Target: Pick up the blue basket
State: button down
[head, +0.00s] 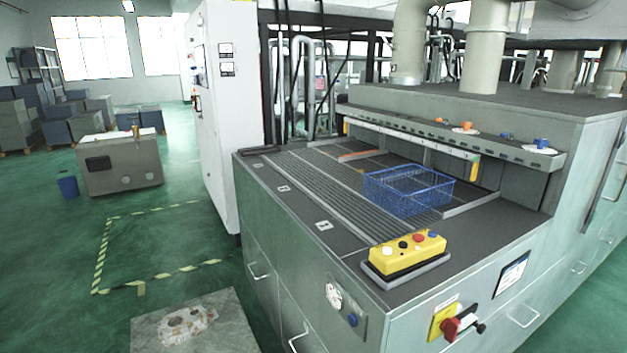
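The blue basket (408,191) is an open wire-mesh basket. It stands upright on the slatted conveyor-like top of the grey machine (262,205), right of centre in the head view. It looks empty, and the slats show through its mesh. My gripper is not in the head view, and nothing touches the basket from above.
A yellow button box (407,254) sits on the machine's front corner. A shelf with knobs (450,135) overhangs behind the basket. A white cabinet (228,110) stands left of the machine. A stone slab (195,325) lies on the floor at front; green floor (60,270) is clear at left.

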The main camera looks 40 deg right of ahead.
aim_at(408, 189)
jog(key=z, duration=1.15)
